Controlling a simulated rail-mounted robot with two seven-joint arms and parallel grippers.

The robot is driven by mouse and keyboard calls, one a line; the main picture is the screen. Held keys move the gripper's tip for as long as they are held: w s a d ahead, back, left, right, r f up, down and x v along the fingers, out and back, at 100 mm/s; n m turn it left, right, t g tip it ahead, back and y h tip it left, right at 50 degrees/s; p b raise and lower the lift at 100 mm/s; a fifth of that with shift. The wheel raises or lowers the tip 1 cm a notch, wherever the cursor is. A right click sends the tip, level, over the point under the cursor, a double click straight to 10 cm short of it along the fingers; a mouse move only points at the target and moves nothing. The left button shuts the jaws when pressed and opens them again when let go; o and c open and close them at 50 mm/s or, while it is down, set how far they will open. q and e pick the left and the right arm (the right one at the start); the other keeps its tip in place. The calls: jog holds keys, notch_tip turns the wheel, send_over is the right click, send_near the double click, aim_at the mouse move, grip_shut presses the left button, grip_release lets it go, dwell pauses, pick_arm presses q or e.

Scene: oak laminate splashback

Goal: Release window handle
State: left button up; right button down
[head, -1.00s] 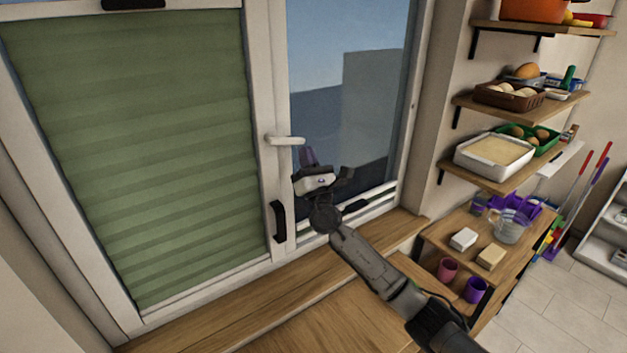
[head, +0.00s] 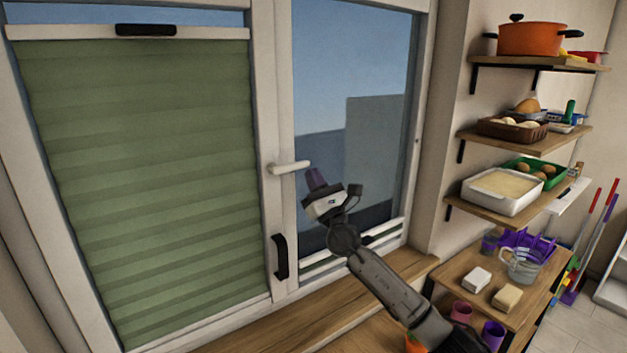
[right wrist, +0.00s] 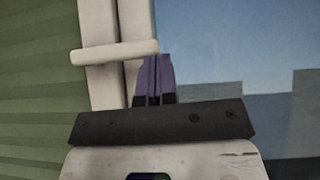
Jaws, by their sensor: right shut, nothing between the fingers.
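The white window handle (head: 288,168) sticks out horizontally to the right from the frame between the two panes. It also shows in the right wrist view (right wrist: 112,54), crossing the white frame. My right gripper (head: 315,176) is just right of and below the handle's free end, with purple fingers together and empty. In the right wrist view the closed fingers (right wrist: 155,75) point up beside the handle's tip. I cannot tell whether they touch it. My left gripper is not in view.
A green pleated blind (head: 140,180) covers the left pane. A black pull handle (head: 280,256) sits low on the frame. Shelves on the right hold an orange pot (head: 537,40), a white tray (head: 502,190) and other goods. A wooden sill (head: 330,303) runs below the window.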

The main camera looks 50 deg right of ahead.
jog(key=w+f+b+v, duration=0.2)
jog(key=b+v, duration=0.3)
jog(key=v, duration=0.8)
jog(key=shift+b, duration=0.35)
jog(key=shift+r, duration=0.1)
dwell(0.4)
